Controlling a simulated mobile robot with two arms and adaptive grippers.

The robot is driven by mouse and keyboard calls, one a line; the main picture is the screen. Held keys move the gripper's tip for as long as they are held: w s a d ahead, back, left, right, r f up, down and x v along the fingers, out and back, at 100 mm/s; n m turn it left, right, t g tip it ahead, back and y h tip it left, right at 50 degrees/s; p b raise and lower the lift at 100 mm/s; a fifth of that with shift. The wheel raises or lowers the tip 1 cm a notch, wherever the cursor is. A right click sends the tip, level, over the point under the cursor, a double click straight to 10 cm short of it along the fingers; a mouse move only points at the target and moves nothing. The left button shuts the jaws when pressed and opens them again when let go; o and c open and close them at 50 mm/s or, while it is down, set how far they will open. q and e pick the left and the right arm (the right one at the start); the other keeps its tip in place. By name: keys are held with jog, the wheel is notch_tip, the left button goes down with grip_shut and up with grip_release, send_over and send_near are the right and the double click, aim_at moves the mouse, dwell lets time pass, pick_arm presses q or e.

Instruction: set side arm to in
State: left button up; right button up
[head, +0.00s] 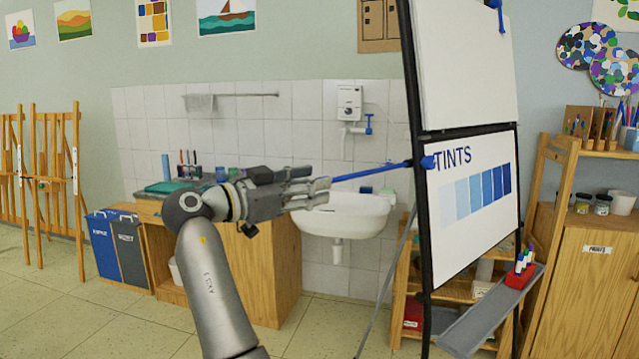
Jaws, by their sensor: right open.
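A flip chart with a black frame (415,110) stands right of centre, its sheet (475,205) headed TINTS. Its blue side arm (372,172) sticks out to the left from the frame's left edge, with a blue knob (429,162) at the hinge end. My right gripper (322,193) is open, its fingers pointing right at the free end of the side arm. The fingertips overlap or lie right beside that end; I cannot tell whether they touch. Another blue piece (497,8) shows at the chart's top right. My left gripper is not in view.
A white sink (345,214) and a wooden cabinet (262,268) stand behind my right arm. The chart's grey tray (490,315) holds a red marker holder (519,276). A wooden shelf (540,200) stands at right. Easels (78,180) and bins (118,250) are at left. Floor is open at lower left.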

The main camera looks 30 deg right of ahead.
jog(key=shift+w+d, duration=0.2)
jog(key=shift+d, duration=1.35)
jog(key=shift+c, duration=0.3)
grip_shut()
